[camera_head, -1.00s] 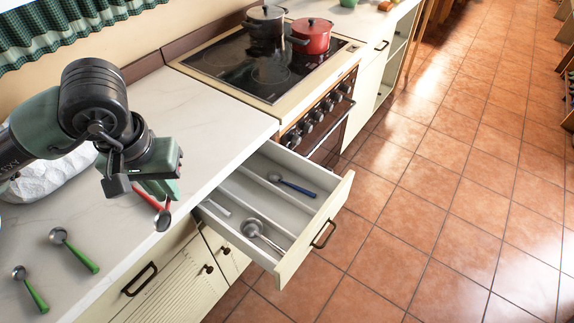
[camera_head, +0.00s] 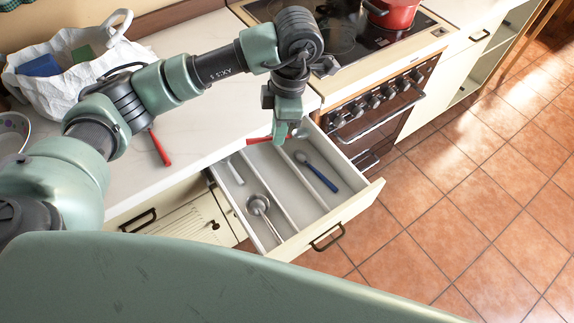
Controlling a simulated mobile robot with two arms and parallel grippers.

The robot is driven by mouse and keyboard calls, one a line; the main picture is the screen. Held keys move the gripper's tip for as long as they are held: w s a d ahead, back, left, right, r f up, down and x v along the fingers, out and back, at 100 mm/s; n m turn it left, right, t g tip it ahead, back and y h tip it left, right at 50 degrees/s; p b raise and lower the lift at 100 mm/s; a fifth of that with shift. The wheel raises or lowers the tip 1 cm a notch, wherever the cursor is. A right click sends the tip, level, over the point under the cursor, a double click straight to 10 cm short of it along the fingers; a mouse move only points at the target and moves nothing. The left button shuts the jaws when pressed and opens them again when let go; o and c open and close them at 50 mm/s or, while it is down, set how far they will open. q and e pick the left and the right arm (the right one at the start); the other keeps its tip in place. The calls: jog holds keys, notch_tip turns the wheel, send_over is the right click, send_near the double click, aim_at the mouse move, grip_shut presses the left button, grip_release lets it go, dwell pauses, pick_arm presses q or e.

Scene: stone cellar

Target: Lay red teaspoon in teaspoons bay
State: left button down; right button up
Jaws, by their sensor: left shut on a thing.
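My left gripper (camera_head: 286,130) is over the back of the open drawer (camera_head: 350,217), pointing down. It is shut on the red teaspoon (camera_head: 258,140), whose red handle sticks out to the left and whose grey bowl shows on the right. The teaspoon appears to be above the drawer's rear edge; its exact height is hard to tell. A blue-handled teaspoon (camera_head: 319,174) lies in the drawer's right-hand bay. A larger grey spoon (camera_head: 260,206) lies in the left-hand bay, with a pale handle (camera_head: 235,172) behind it. My right gripper is not in view.
Another red-handled thing (camera_head: 160,148) lies on the counter (camera_head: 195,128), partly behind my left arm. A white bag (camera_head: 62,98) and a bowl (camera_head: 12,130) stand at the left.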

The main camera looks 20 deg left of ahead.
pick_arm(q)
jog(key=f+n+h+b, duration=0.1)
jog(key=f+n, duration=0.5)
jog(key=n, duration=0.1)
jog(key=d+f+n+h+b, duration=0.1)
jog(key=f+n+b, duration=0.1)
jog(key=f+n, duration=0.4)
jog(key=d+f+n+h+b, duration=0.1)
jog(key=f+n+b, duration=0.1)
jog(key=f+n, duration=0.4)
jog(key=shift+s+f+n, duration=0.1)
jog(key=shift+f+n, duration=0.1)
jog(key=shift+n, duration=0.8)
jog(key=shift+s+f+n, duration=0.1)
jog(key=shift+f+n, duration=0.05)
jog(key=shift+n, duration=0.85)
jog(key=shift+w+f+b, duration=0.1)
jog(key=shift+f+b, duration=1.35)
jog(key=shift+f, duration=0.45)
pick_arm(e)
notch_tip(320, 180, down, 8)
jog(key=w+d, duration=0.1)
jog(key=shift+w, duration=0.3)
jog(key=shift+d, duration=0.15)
pick_arm(q)
jog(key=c, duration=1)
grip_release()
jog(key=shift+c, duration=0.2)
